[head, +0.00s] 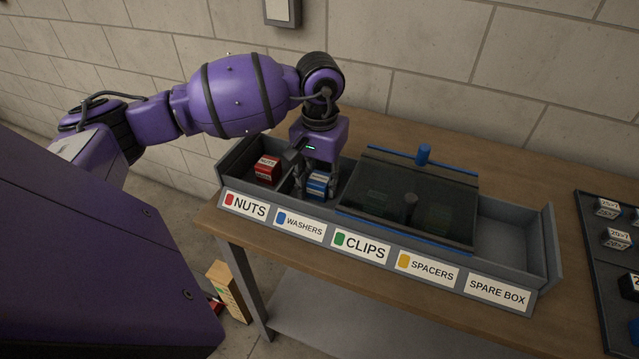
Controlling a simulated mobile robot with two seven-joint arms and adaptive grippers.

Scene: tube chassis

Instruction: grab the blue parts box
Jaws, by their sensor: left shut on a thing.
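The blue parts box (318,185) is a small blue box with a white label, in the WASHERS compartment of the grey divided tray (548,240). My left gripper (316,186) points down into that compartment and is shut on the blue box. Its fingers hide part of the box. I cannot tell whether the box still touches the tray floor. A red box (267,169) stands in the NUTS compartment to the left. My right gripper is not in view.
A dark see-through lid (415,190) with blue edges and a blue knob (424,153) covers the CLIPS and SPACERS compartments. The SPARE BOX compartment (508,240) looks empty. A dark tray (603,270) with labelled parts lies at the right of the wooden bench (375,130).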

